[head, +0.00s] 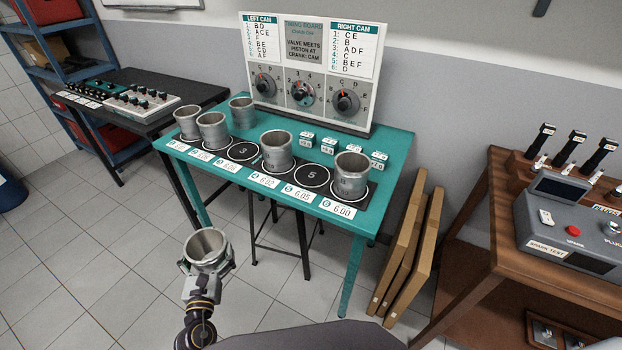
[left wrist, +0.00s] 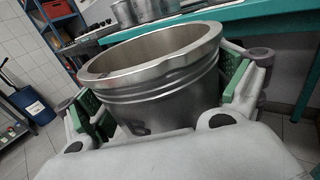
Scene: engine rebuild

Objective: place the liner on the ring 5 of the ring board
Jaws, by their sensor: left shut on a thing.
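My left gripper (head: 206,268) is shut on a grey metal liner (head: 207,245) and holds it upright in front of the teal table, lower than its top. In the left wrist view the liner (left wrist: 155,75) sits between the green-padded fingers, a dark letter like B on its side. The ring board (head: 242,151) on the table is a dark strip of numbered rings. Ring 5 (head: 311,176) is bare, and ring 3 (head: 242,151) is bare too. Other liners stand on the strip, one on ring 6 (head: 350,176) and one on ring 4 (head: 277,151). My right gripper is not in view.
Another liner (head: 242,113) stands at the table's back left. Small labelled boxes (head: 328,146) sit behind the rings. A timing board (head: 308,75) stands at the back. Brown panels (head: 408,255) lean by the table's right side. Floor in front is clear.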

